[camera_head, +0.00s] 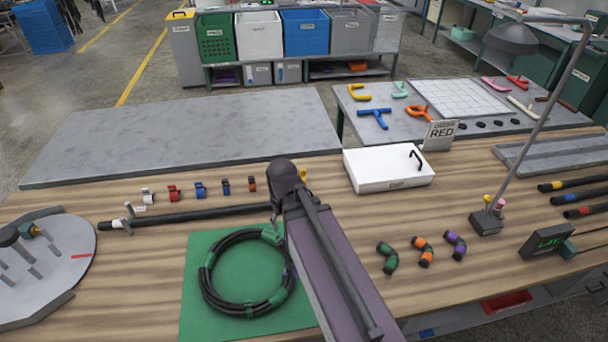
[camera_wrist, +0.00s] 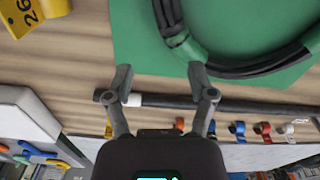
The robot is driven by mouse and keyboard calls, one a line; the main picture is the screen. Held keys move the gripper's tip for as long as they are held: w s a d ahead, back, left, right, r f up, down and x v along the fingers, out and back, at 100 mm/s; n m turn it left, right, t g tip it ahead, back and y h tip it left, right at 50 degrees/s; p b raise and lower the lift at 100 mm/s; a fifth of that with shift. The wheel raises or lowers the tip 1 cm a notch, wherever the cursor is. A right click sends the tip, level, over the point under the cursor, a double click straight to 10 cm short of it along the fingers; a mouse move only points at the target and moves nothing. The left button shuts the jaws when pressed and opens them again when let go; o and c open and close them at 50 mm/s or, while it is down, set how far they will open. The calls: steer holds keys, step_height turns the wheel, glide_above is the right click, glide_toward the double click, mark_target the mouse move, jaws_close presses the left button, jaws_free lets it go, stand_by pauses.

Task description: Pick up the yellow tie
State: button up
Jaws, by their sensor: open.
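My gripper (camera_wrist: 160,82) is open and empty in the wrist view, its two fingers spread over the table beside a black rod (camera_wrist: 165,101) with a white band. A small yellow-orange clip (camera_wrist: 108,131) shows left of the gripper and may be the yellow tie; its exact colour is unclear. In the head view, a row of small ties runs left of my arm: white (camera_head: 148,196), red (camera_head: 173,192), blue (camera_head: 200,189), dark blue (camera_head: 226,186) and orange (camera_head: 251,184).
A coiled black hose (camera_head: 207,275) lies on a green mat (camera_head: 190,325). A white box (camera_head: 385,180) stands right of my arm. Several hose bends (camera_head: 424,251) and a lamp (camera_head: 487,220) stand further right. A yellow part marked 26 (camera_wrist: 30,12) shows in the wrist view.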

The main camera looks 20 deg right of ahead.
steer(key=w+d+r+m+p, duration=0.1)
steer(key=w+d+r+p, duration=0.15)
steer(key=w, duration=0.45)
steer(key=w+d+r+p, duration=0.2)
steer(key=w+d, duration=0.2)
steer(key=w, duration=0.3)
step_height(320, 180, up, 3)
steer(key=m+p, duration=0.1)
steer(key=p, duration=0.2)
glide_above(303, 170)
steer(key=shift+d, duration=0.3)
step_height(303, 170, down, 8)
steer(key=b, duration=0.8)
steer(key=shift+f+b, duration=0.25)
steer(key=shift+b, duration=0.15)
steer(key=shift+f, duration=0.15)
steer(key=f+b, duration=0.2)
steer(key=b, duration=0.1)
steer(key=shift+w+a+f, duration=0.1)
steer(key=shift+a+f, duration=0.15)
steer(key=shift+f, duration=0.15)
steer(key=shift+f+b, duration=1.05)
steer(key=shift+b, duration=0.05)
